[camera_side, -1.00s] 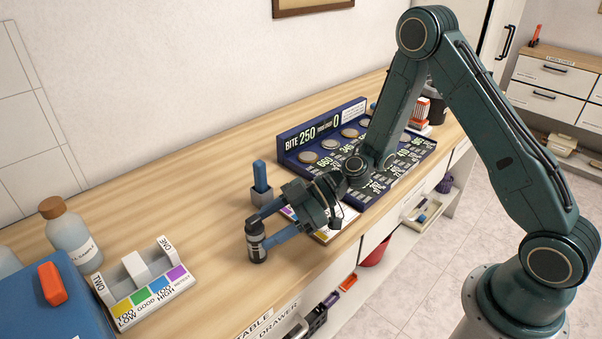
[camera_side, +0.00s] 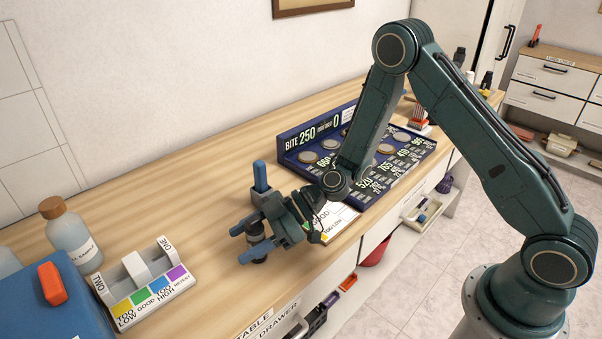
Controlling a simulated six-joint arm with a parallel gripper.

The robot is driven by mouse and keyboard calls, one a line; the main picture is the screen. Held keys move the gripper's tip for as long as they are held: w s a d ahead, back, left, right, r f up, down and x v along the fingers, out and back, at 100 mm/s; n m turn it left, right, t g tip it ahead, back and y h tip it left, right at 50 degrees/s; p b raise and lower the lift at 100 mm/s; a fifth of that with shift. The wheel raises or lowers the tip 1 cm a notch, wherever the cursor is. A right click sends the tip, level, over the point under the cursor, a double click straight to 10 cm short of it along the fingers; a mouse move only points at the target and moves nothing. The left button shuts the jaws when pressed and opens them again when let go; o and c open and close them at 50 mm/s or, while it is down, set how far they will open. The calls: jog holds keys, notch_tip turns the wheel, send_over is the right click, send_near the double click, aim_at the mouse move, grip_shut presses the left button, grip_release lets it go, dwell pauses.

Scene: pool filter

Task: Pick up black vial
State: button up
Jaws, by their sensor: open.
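The black vial (camera_side: 256,238) stands upright on the wooden counter near its front edge. My gripper (camera_side: 241,244) is open and low over the counter, with its two blue fingers pointing left, one on each side of the vial. The vial sits between the fingers, and the fingertips reach past it to the left. The near finger hides part of the vial's body. I cannot tell whether either finger touches it.
A grey holder with a blue stick (camera_side: 261,178) stands close behind my gripper. A white test stand with coloured labels (camera_side: 150,295), a capped sample bottle (camera_side: 73,240) and a blue case (camera_side: 40,300) are at left. A dark blue scoreboard tray (camera_side: 300,145) lies behind. The counter between is clear.

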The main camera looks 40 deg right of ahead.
jog(key=shift+c, duration=0.3)
jog(key=c, duration=1)
jog(key=shift+r, duration=0.15)
notch_tip(320, 180, up, 20)
dwell(0.7)
